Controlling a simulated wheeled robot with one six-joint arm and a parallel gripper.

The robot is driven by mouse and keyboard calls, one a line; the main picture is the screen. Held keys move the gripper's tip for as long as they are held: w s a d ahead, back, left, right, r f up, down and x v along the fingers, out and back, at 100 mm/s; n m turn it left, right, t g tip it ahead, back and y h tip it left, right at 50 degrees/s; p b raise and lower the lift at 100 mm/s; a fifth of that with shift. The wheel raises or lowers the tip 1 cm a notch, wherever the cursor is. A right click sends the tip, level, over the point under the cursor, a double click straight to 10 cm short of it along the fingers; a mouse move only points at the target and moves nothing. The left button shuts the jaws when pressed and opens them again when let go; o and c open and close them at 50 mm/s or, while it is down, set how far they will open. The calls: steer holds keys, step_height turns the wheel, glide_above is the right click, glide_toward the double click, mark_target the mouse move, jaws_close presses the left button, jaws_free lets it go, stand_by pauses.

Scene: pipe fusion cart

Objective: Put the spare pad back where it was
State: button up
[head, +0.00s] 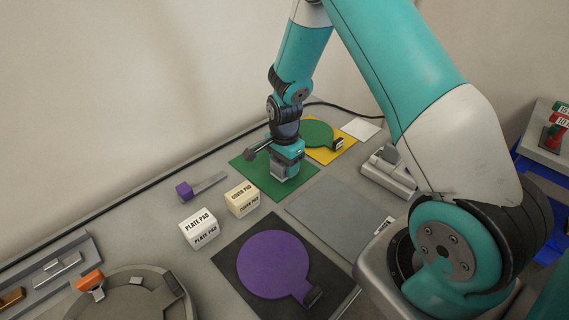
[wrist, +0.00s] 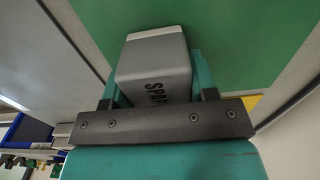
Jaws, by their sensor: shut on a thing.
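The spare pad is a grey block with dark lettering, "SPA..." readable, in the wrist view (wrist: 155,62). My gripper (wrist: 160,92) is shut on it, with one teal finger on each side. In the head view my gripper (head: 287,160) points down over the green mat (head: 252,177), and the grey pad (head: 279,173) shows below the fingers. I cannot tell whether the pad touches the mat or hangs just above it. Part of the pad's label is hidden by the gripper.
A white plate pad block (head: 199,229) and a cream cover pad block (head: 242,199) stand nearby. A purple disc with handle (head: 270,262) lies on a black mat. A green disc (head: 316,133) lies on a yellow mat behind. A grey mat (head: 335,215) is bare.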

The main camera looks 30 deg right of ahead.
steer(key=shift+f, duration=0.2)
steer(key=o, duration=0.9)
steer(key=shift+r, duration=0.5)
step_height(320, 180, up, 11)
steer(key=shift+a+r+b, duration=0.15)
steer(key=shift+r+b, duration=0.05)
steer(key=shift+b, duration=0.9)
steer(key=s+a+r+n+y, duration=0.2)
steer(key=s+a+r+n, duration=0.7)
steer(key=s+a+n, duration=0.15)
steer(key=s+a+r+n, duration=0.1)
steer(key=s+a+n, duration=0.1)
steer(key=s+n, duration=0.2)
steer(key=s+a+r+n+y, duration=0.1)
steer(key=s+a+n, duration=0.1)
steer(key=s+n, duration=0.2)
steer(key=s+a+r+n+y, duration=0.1)
steer(key=s+a+r+n, duration=0.1)
steer(key=s, duration=0.4)
steer(key=shift+s+a+r+n, duration=0.1)
steer(key=shift+a+n, duration=0.15)
steer(key=shift+n, duration=0.4)
steer(key=shift+s+a+n, duration=0.1)
steer(key=shift+a+n, duration=0.1)
steer(key=shift+n, duration=0.4)
